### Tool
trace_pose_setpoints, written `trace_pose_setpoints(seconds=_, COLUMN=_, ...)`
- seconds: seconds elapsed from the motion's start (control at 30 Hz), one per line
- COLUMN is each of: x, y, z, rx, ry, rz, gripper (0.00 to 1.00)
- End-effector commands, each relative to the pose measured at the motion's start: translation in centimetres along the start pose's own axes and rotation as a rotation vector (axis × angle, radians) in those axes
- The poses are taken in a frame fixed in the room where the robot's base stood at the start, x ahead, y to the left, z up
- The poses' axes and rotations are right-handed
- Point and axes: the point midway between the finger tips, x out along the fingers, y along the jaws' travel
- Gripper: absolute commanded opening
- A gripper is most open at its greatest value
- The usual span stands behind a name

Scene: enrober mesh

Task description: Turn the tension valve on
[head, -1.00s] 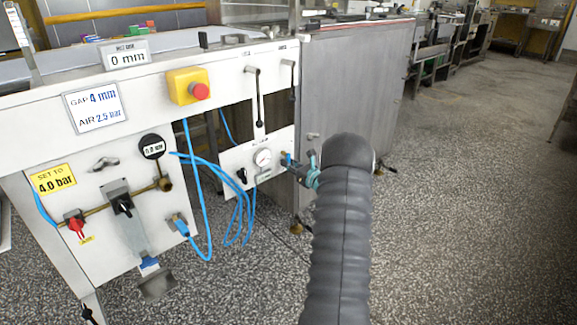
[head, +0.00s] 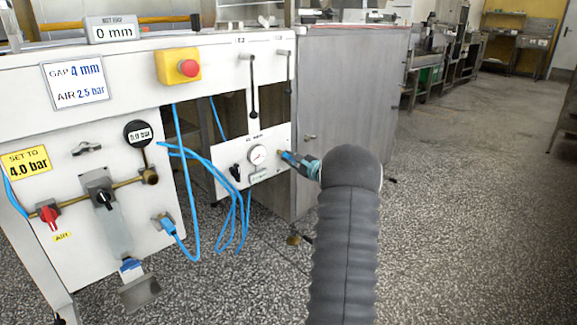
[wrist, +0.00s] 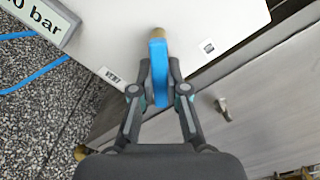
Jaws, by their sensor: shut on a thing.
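My gripper (head: 298,162) is at the right edge of a small white panel (head: 222,192), and it also shows in the wrist view (wrist: 158,84). It is shut on a blue handle (wrist: 158,62), with a finger on each side. The handle stands on a brass stem (wrist: 157,33). A small label (wrist: 109,75) beside it seems to read VENT. I cannot tell for sure which of these is the tension valve. The gripper partly hides the handle in the head view.
Left of the panel are a red-handled valve (head: 48,214), a yellow box with a red button (head: 180,67) and hanging blue hoses (head: 190,200). A grey metal cabinet (head: 345,95) stands close behind my gripper. The speckled floor (head: 480,220) is open at right.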

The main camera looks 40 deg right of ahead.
Motion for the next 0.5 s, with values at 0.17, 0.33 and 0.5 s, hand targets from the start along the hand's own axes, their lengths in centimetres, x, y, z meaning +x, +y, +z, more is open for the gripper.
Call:
trace_pose_setpoints(seconds=0.17, x=0.0, y=-0.6, z=0.1, rx=-0.167, ry=0.001, rz=0.0, gripper=0.0)
trace_pose_setpoints(seconds=0.33, x=0.0, y=-1.1, z=0.2, rx=-0.324, ry=0.001, rz=-0.001, gripper=0.0)
trace_pose_setpoints(seconds=0.5, x=0.0, y=-1.5, z=0.3, rx=-0.464, ry=0.001, rz=-0.001, gripper=0.0)
